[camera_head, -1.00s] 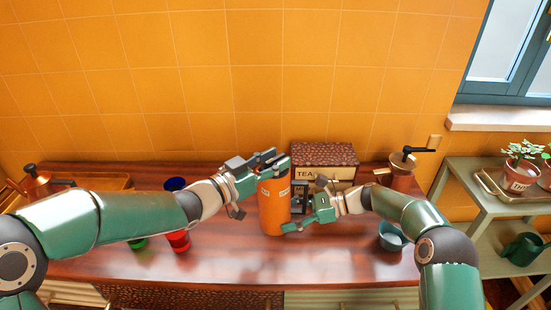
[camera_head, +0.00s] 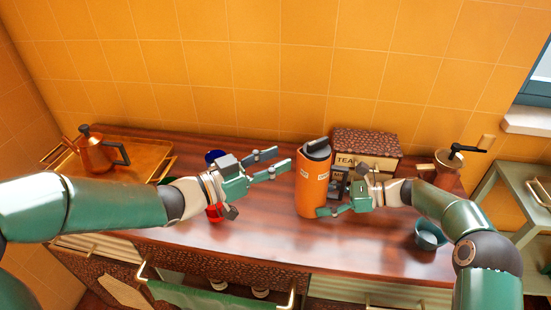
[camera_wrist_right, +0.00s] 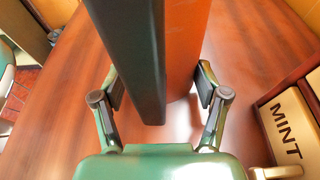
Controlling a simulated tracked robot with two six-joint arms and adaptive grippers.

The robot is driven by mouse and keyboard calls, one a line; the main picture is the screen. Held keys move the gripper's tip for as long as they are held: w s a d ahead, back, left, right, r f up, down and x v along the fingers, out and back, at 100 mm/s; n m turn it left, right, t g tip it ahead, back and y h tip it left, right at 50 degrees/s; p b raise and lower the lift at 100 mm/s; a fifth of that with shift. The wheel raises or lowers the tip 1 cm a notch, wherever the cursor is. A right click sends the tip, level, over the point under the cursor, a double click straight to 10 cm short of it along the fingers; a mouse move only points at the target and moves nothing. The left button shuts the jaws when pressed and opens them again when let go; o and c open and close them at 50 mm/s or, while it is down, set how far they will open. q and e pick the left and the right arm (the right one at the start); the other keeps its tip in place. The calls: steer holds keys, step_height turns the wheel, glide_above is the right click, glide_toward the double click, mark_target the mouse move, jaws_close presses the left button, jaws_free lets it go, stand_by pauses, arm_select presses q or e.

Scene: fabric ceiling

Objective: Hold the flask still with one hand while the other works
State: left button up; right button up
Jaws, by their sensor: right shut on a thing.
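The orange flask (camera_head: 312,185) stands upright on the dark wooden counter, with a dark lid (camera_head: 317,148) on top. My right gripper (camera_head: 322,211) is shut on it low on its right side. In the right wrist view the flask's orange side and a dark green strip (camera_wrist_right: 135,60) along it rise between the two fingers (camera_wrist_right: 158,95). My left gripper (camera_head: 284,160) is open and empty, its fingers pointing right towards the upper flask, with a small gap between them and it.
A tea box (camera_head: 366,143) stands close behind the right gripper. A grinder (camera_head: 447,165) and a teal bowl (camera_head: 429,236) are at right. A copper kettle (camera_head: 97,152) stands on a tray at left. Blue (camera_head: 214,156) and red (camera_head: 213,213) cups are near my left gripper.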

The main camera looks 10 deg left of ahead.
steer(key=o, duration=0.9)
steer(key=shift+d, duration=0.1)
